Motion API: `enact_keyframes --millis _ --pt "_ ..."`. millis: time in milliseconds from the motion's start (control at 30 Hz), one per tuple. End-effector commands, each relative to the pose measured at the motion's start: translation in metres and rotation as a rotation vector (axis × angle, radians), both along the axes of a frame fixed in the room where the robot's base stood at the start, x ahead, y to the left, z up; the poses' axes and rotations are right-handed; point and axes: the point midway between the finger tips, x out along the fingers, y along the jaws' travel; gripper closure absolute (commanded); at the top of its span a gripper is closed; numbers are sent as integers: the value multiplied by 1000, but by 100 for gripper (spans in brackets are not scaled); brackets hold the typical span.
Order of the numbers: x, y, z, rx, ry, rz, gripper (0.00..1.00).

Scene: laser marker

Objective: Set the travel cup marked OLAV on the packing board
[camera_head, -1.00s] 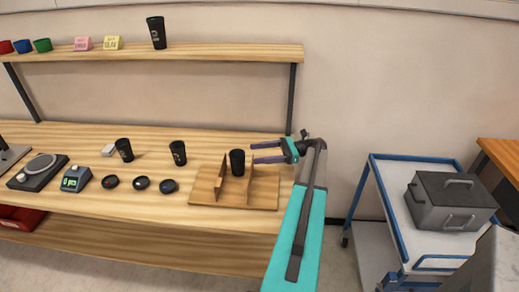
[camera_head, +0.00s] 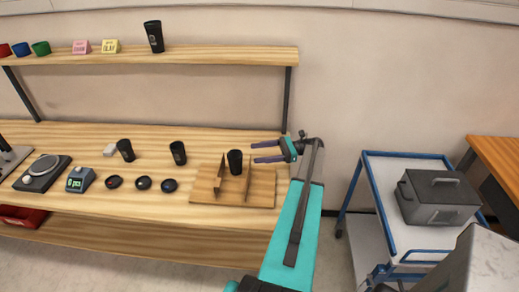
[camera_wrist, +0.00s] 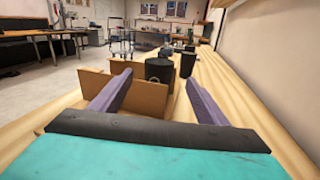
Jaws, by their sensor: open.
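The packing board (camera_head: 262,190), a wooden board with upright dividers, lies at the right end of the bench. A black cup (camera_head: 235,157) stands upright at it among the dividers. My gripper (camera_head: 254,152) is open and empty, its fingers pointing left towards this cup, with a gap between. In the wrist view, a dark cup (camera_wrist: 159,71) shows ahead between the fingers, beyond a divider (camera_wrist: 150,97). Two more black cups (camera_head: 126,151) (camera_head: 178,153) stand on the bench, and a taller one (camera_head: 154,38) stands on the shelf. I cannot read OLAV on any cup.
Several dark round pieces (camera_head: 143,183), a small device with a green display (camera_head: 80,179) and a round-plate device (camera_head: 42,172) are left of the board. The shelf (camera_head: 220,55) holds coloured items. A blue-edged trolley (camera_head: 385,195) carries a grey box (camera_head: 440,195) at right.

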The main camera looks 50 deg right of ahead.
Motion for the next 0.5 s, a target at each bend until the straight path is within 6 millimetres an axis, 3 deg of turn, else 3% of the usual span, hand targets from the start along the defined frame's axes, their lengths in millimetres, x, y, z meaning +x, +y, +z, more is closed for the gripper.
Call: enact_keyframes --millis 500 --pt "-5 -6 3 -1 1 -1 32"
